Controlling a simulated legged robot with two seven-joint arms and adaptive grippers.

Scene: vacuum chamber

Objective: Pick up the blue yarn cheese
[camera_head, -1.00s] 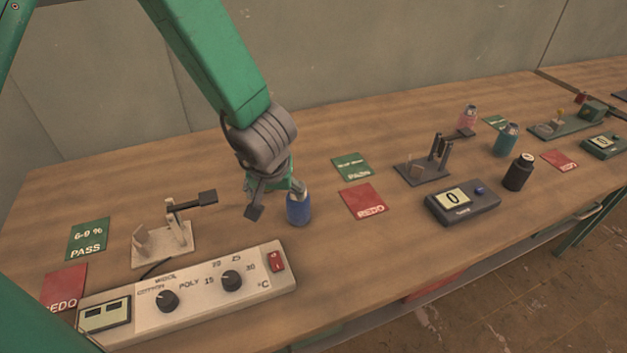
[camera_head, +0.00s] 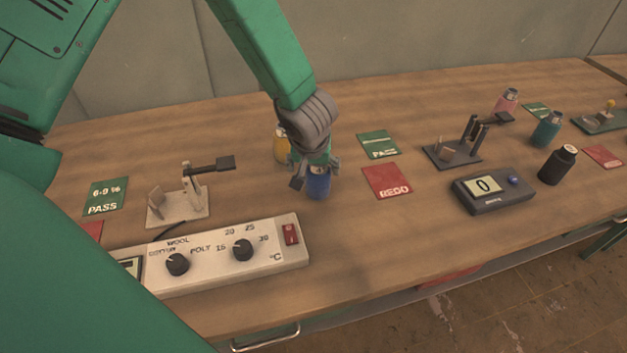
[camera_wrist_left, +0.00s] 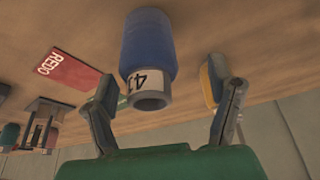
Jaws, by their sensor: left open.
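The blue yarn cheese (camera_head: 318,184) stands upright on the wooden bench, with its top partly hidden by my gripper in the head view. In the left wrist view the blue cheese (camera_wrist_left: 148,48) shows a white label and a hollow end, lying ahead of and partly between the fingers. My left gripper (camera_head: 316,172) is open around the top of the cheese in the head view. In the left wrist view the fingers of my left gripper (camera_wrist_left: 158,88) stand apart, with a gap on each side of the cheese. My right gripper is not in view.
A yellow cheese (camera_head: 281,146) stands just behind the gripper. A red REDO card (camera_head: 388,181) and a green PASS card (camera_head: 379,145) lie to the right. A beige control box (camera_head: 215,262) is in front left, with a white stand (camera_head: 180,207) behind it.

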